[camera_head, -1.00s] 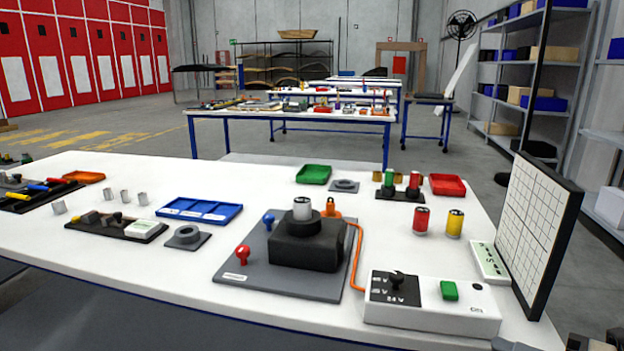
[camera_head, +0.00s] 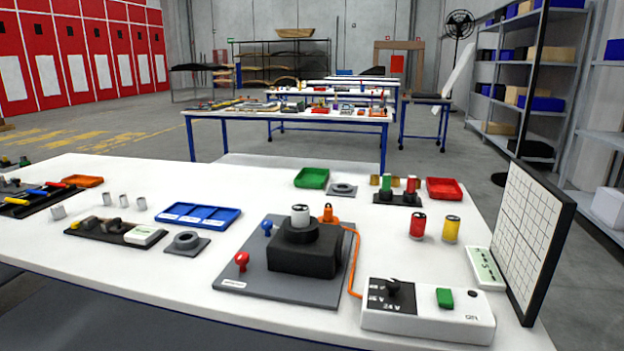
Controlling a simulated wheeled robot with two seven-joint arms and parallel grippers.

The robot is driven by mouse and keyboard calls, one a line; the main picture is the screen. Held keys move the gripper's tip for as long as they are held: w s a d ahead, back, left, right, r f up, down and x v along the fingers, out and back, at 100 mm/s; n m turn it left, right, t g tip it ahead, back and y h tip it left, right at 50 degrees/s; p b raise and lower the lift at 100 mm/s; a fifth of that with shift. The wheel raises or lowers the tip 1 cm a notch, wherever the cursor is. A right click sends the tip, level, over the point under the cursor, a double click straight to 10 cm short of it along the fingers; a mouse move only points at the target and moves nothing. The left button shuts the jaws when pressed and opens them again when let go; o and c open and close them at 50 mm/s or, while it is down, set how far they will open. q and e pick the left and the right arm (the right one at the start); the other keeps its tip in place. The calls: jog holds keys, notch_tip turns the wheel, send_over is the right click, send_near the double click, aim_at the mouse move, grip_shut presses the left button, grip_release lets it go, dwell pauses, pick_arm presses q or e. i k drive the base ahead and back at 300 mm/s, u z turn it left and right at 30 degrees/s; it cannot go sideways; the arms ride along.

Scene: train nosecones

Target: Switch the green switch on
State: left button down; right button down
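The green switch (camera_head: 445,298) is a small green rocker on top of a white box (camera_head: 428,322) at the front right of the white table. The box also carries a black panel with a dark knob (camera_head: 393,287) and a "24 V" marking, left of the switch. An orange cable (camera_head: 357,262) runs from the box to a grey plate (camera_head: 275,283) bearing a black block with a metal cylinder. I cannot tell from the switch's look whether it is on or off. Neither of my grippers shows in this view.
A dark-framed white grid board (camera_head: 535,240) stands upright right of the box, with a small white device (camera_head: 485,267) beside it. Red (camera_head: 418,226) and yellow (camera_head: 452,229) cylinders stand behind the box. A blue tray (camera_head: 199,216) lies left of the plate. The front left table surface is clear.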

aim_at(443, 296)
jog(key=z, duration=1.1)
jog(key=k, duration=0.65)
jog(key=u, duration=1.2)
jog(key=i, duration=0.5)
jog(key=z, duration=0.1)
